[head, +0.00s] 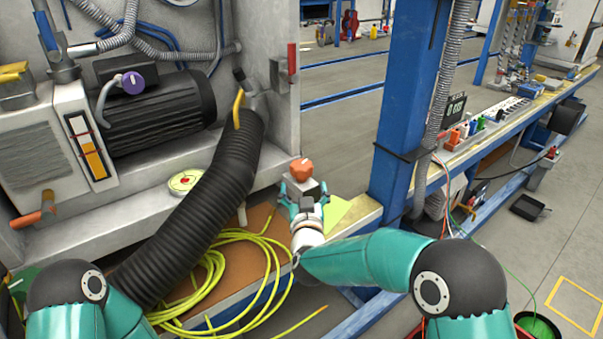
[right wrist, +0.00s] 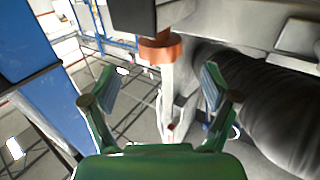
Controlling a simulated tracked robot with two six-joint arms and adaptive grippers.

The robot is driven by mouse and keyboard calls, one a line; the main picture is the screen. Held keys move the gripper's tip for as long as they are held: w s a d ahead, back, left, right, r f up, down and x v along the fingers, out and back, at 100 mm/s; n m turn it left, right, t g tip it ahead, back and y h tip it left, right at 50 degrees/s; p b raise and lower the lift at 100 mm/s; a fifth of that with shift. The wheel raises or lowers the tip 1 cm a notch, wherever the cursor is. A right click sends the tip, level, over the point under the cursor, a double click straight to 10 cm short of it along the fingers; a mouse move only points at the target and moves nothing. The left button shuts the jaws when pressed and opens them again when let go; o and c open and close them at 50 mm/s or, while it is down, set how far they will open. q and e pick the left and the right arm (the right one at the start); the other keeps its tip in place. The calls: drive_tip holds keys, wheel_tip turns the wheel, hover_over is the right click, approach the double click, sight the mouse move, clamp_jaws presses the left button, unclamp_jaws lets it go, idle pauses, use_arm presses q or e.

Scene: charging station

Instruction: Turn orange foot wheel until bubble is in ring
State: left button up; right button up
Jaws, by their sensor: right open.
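The orange foot wheel (head: 301,169) sits at the front right corner of the grey machine, above a pale post. In the right wrist view the orange wheel (right wrist: 160,50) is ahead, under a dark block. My right gripper (head: 303,190) is open and empty, just below and in front of the wheel. In its wrist view the fingers (right wrist: 158,80) stand apart on either side of the pale post, short of the wheel. A round yellow-green level (head: 184,182) lies on the machine's ledge. Its bubble is too small to place. My left gripper is out of view.
A thick black corrugated hose (head: 212,210) runs between the level and the wheel. Yellow cable (head: 235,262) lies coiled below. A blue post (head: 402,110) stands right of the wheel. A workbench (head: 490,130) with sockets and tools is farther right.

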sight(297, 175)
drive_tip(key=w+b, duration=0.1)
drive_tip(key=w, duration=0.7)
drive_tip(key=shift+w+a, duration=0.15)
drive_tip(key=c, duration=1.1)
drive_tip(key=shift+r+h+p, duration=0.15)
drive_tip(key=shift+h+p, duration=0.15)
drive_tip(key=shift+p, duration=0.15)
drive_tip(key=shift+c, duration=0.2)
drive_tip(key=m+h+p, duration=0.1)
drive_tip(key=p, duration=0.1)
drive_tip(key=m+h+p, duration=0.1)
drive_tip(key=h, duration=0.1)
drive_tip(key=m+h+p, duration=0.1)
drive_tip(key=p, duration=0.1)
drive_tip(key=shift+a+r+p, duration=0.15)
drive_tip(key=shift+r+p, duration=0.1)
drive_tip(key=shift+p, duration=0.1)
drive_tip(key=shift+f+m+g+h+p, duration=0.15)
drive_tip(key=shift+m+g+h+p, duration=0.2)
drive_tip(key=shift+h, duration=0.3)
drive_tip(key=shift+f+m+g+h+p, duration=0.1)
drive_tip(key=shift+f+m+g+h, duration=0.05)
drive_tip(key=shift+m+h, duration=0.4)
